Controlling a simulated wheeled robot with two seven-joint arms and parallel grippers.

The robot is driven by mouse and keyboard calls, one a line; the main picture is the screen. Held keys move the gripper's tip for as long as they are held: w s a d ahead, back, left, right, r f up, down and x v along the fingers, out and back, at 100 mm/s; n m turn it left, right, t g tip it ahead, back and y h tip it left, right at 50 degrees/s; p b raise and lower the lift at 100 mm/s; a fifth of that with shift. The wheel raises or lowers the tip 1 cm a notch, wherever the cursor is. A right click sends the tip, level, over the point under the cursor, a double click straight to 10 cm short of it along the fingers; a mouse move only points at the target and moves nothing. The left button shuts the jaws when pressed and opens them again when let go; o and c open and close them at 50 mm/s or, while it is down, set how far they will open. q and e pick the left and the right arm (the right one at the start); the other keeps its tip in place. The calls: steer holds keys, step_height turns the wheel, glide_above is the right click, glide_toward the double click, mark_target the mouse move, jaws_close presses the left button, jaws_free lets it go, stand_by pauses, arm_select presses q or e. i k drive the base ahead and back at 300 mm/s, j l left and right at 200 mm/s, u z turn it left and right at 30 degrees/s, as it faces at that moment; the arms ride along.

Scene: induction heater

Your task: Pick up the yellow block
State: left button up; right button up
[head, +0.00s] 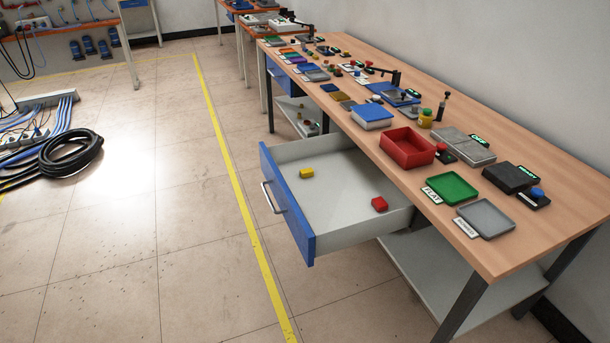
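The yellow block (306,174) is a small box lying on the white floor of the open drawer (335,205), towards its back left in the head view. A red block (379,204) lies in the same drawer, nearer the table and apart from the yellow one. The drawer has a blue front (286,208) with a metal handle (270,197) and is pulled out from under the wooden workbench. Neither of my grippers shows in the head view.
The workbench (500,245) carries a red bin (407,147), a green tray (451,188), a grey tray (486,219), a black device (510,177) and many small parts. A coiled black cable (70,153) lies on the floor at left. The floor before the drawer is clear.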

mark_target(307, 173)
steer(key=i+j+z, duration=0.15)
steer(key=j, duration=0.2)
steer(key=i+j+z, duration=0.15)
steer(key=j, duration=0.25)
steer(key=i+j+z, duration=0.15)
steer(key=j, duration=0.25)
steer(key=i+j+z, duration=0.1)
steer(key=i+j, duration=0.15)
steer(key=j, duration=0.15)
steer(key=i+j+z, duration=0.15)
steer(key=j, duration=0.3)
